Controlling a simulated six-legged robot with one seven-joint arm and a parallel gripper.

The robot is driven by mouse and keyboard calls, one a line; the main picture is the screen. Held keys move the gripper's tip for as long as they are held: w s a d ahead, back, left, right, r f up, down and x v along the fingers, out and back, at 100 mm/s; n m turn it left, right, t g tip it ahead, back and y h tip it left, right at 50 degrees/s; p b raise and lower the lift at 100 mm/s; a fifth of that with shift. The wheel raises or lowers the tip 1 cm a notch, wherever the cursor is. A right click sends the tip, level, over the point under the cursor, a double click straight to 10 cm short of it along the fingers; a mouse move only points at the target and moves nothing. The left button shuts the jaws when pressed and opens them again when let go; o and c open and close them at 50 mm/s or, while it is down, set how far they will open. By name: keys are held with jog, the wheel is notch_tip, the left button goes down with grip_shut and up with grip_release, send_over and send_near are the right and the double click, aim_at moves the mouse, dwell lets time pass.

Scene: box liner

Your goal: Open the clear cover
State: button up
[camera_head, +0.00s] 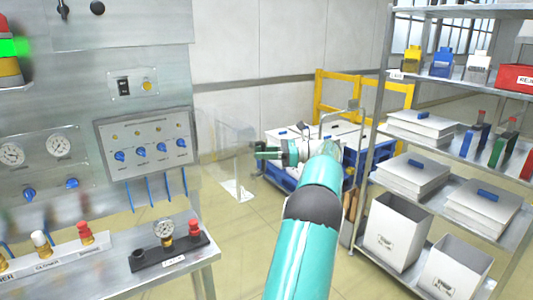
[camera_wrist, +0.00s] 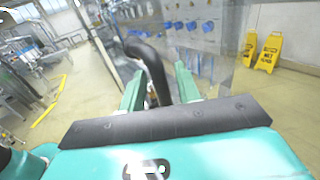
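The clear cover (camera_head: 232,138) is a faint, see-through pane to the right of the control panel (camera_head: 148,143). It seems to stand out from the panel, but its edges are hard to make out. My gripper (camera_head: 257,153) is at the pane's right side, fingers pointing left. In the wrist view, my gripper (camera_wrist: 157,82) has its two teal fingers apart. A black curved handle (camera_wrist: 148,58) reaches down between them, with space visible beside it. I cannot tell whether either finger touches it. The handle's lower end is hidden behind the gripper body.
A bench (camera_head: 170,275) with gauges and valves stands at the lower left. A shelf rack (camera_head: 375,120) with boxes and bins stands at the right. A blue cart (camera_head: 275,178) is behind my arm. Yellow wet-floor signs (camera_wrist: 268,52) show in the wrist view.

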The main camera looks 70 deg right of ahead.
jog(key=v, duration=1.4)
jog(key=shift+w, duration=0.1)
